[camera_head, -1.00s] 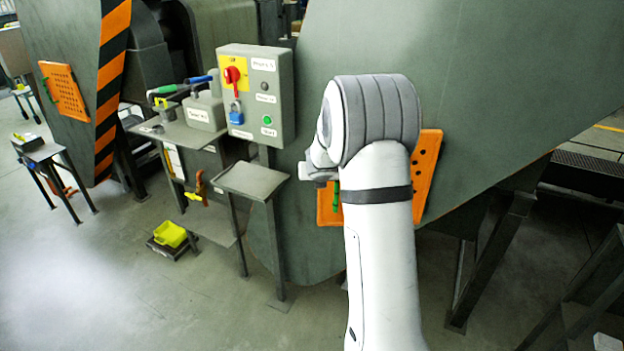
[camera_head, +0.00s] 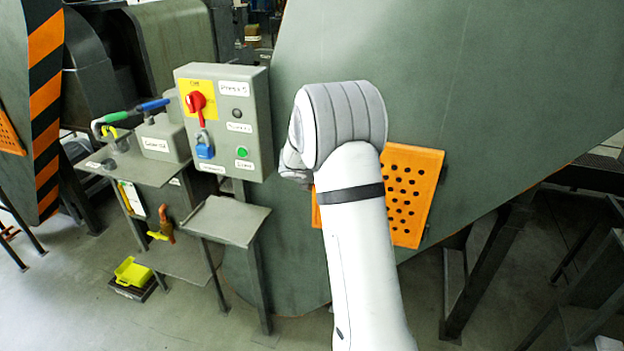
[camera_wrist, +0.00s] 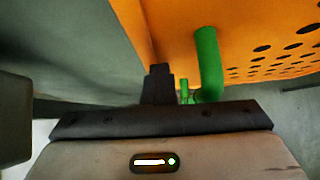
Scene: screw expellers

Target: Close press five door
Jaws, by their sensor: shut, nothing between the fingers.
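The press five door (camera_head: 412,196) is an orange panel with rows of holes, low on the big green press body. My arm hides its middle and left part in the head view, and only a thin orange strip shows left of the arm. In the wrist view the orange door (camera_wrist: 255,45) fills the upper right, with its edge running down toward the fingers. Its green handle (camera_wrist: 208,65) stands just right of my gripper (camera_wrist: 160,72). My gripper is shut and empty, close to the door's edge; I cannot tell whether it touches. How far the door stands open is unclear.
A grey control box (camera_head: 225,120) labelled Press 5, with a red switch and blue padlock, stands left of my arm. Below it is a small metal shelf (camera_head: 229,219). A tool table (camera_head: 137,165) is farther left. Dark support legs (camera_head: 485,265) stand below right.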

